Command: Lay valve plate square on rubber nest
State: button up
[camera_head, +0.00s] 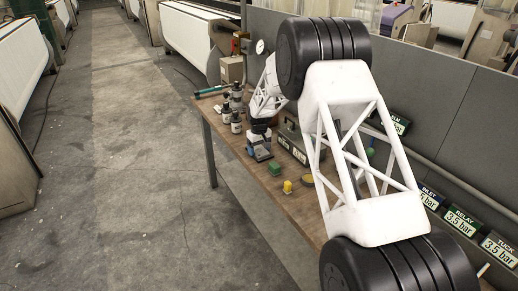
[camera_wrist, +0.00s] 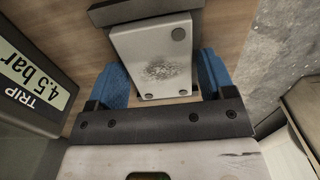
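The valve plate (camera_wrist: 155,60) is a grey metal plate with round dark holes and a dark scuffed patch. In the wrist view it lies between the two blue fingers of my gripper (camera_wrist: 165,82), which appear closed against its sides. A dark block (camera_wrist: 145,10) at the plate's far end may be the rubber nest. I cannot tell whether the plate rests on it. In the head view my gripper (camera_head: 258,148) is low over the bench, with a grey piece (camera_head: 262,155) at its fingers.
A green block (camera_head: 275,168), a yellow piece (camera_head: 288,186) and a tan disc (camera_head: 308,180) lie nearer on the wooden bench (camera_head: 262,189). A TRIP display (camera_wrist: 35,75) is close by.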

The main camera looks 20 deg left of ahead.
aim_at(259, 150)
jog(key=shift+o, duration=1)
notch_tip(259, 150, up, 12)
jog(key=shift+r, duration=0.15)
jog(key=shift+r, duration=0.1)
dwell(0.7)
